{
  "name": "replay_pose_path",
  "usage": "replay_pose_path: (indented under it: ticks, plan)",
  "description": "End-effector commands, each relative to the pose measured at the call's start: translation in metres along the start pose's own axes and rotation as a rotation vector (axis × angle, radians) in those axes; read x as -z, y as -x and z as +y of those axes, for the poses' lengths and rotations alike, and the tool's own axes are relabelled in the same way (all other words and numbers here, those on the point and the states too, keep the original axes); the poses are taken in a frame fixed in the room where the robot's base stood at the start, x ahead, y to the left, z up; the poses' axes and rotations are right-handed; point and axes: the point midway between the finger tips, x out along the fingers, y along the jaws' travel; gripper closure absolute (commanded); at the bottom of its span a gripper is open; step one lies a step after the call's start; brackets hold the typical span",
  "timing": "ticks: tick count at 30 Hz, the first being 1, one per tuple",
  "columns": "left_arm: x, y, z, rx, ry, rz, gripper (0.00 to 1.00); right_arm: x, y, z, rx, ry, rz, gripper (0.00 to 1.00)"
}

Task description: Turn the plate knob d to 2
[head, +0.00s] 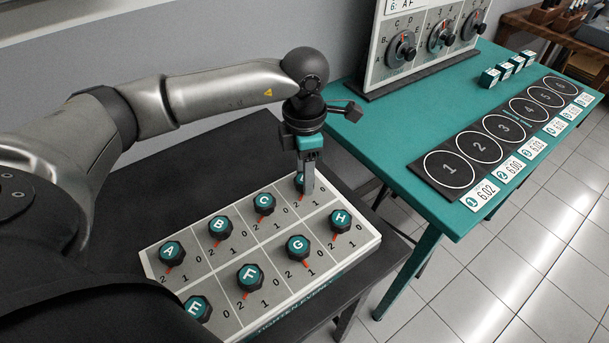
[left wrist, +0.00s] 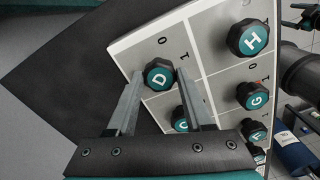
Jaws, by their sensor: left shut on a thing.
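The plate (head: 372,240) is a light panel with two rows of dark knobs with teal lettered caps, each with marks 0, 1 and 2. Knob D (left wrist: 159,75) is at the far end of the back row. My left gripper (left wrist: 160,80) points down and is shut on knob D, one finger on each side. In the head view the left gripper (head: 305,188) hides most of knob D, and I cannot tell which mark its pointer faces.
Knob C (head: 264,204) and knob H (head: 341,220) are close neighbours of knob D. The plate lies on a dark table (head: 215,150). A teal table (head: 405,125) to the right holds an upright dial panel (head: 421,45), small teal blocks (head: 490,78) and a numbered black mat (head: 463,187).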

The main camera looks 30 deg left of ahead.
Motion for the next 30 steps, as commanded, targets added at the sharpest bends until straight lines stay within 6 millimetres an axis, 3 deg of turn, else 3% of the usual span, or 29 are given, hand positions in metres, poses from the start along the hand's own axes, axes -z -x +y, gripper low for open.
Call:
replay_pose_path:
  ticks: [9, 23, 24, 30]
  plan:
    - [-0.0004, 0.0007, 0.0005, -0.001, -0.098, -0.002, 1.0, -0.0004, -0.006, -0.0005, 0.001, 0.0, 0.0, 0.19]
    - [-0.0004, 0.0011, 0.0005, -0.001, -0.11, -0.002, 1.0, -0.0005, -0.0062, -0.0009, 0.001, 0.001, 0.0, 0.19]
    - [-0.0004, 0.0011, 0.0005, -0.001, -0.11, -0.002, 0.47, -0.0005, -0.0062, -0.0009, 0.001, 0.001, 0.0, 0.19]
    - [-0.0002, 0.0007, 0.0004, -0.001, -0.109, -0.002, 0.25, -0.0005, -0.0063, -0.001, 0.001, 0.001, 0.0, 0.19]
